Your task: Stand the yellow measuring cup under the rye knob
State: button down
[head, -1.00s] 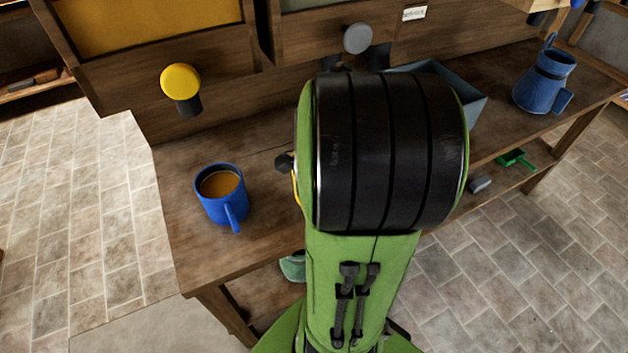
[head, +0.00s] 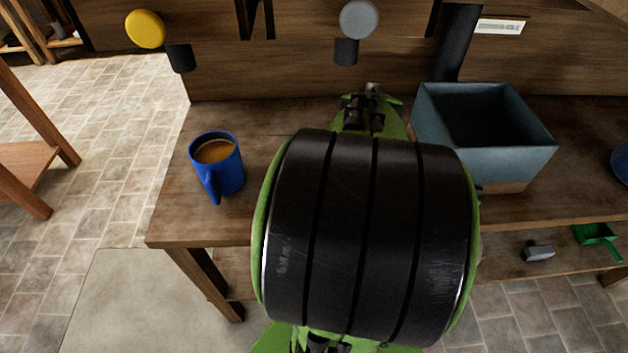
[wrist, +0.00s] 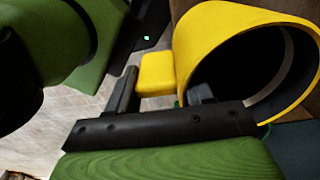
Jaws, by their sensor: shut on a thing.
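The yellow measuring cup (wrist: 215,40) fills the upper right of the wrist view. It lies tilted there, with its dark open mouth facing right. My gripper (wrist: 160,85) is shut on the cup's yellow handle (wrist: 157,68). In the head view my arm hides the cup and the fingers. Along the bin front are a yellow knob (head: 145,28) and a grey knob (head: 359,18), each above a black spout (head: 346,51). I cannot read which knob is rye; the small white label (head: 500,27) at the right is illegible.
A blue mug (head: 228,177) with brown contents stands at the bench's left end. A blue-grey open box (head: 497,166) stands right of my arm. A green scoop (head: 598,236) and a grey block (head: 538,253) lie on the lower shelf. Bare bench (head: 262,120) shows between mug and arm.

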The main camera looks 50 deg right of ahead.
jog(key=w+d, duration=0.2)
jog(key=d, duration=0.1)
jog(key=w+d+f, duration=0.1)
jog(key=w+d, duration=0.2)
jog(key=w+d+f, duration=0.1)
jog(key=w+d, duration=0.2)
jog(key=shift+w+d+f+b, duration=0.1)
jog(key=shift+w+d+b, duration=0.1)
jog(key=shift+b, duration=0.15)
jog(key=shift+s+f, duration=0.1)
jog(key=shift+f, duration=0.25)
jog(key=shift+c, duration=1.8)
grip_release()
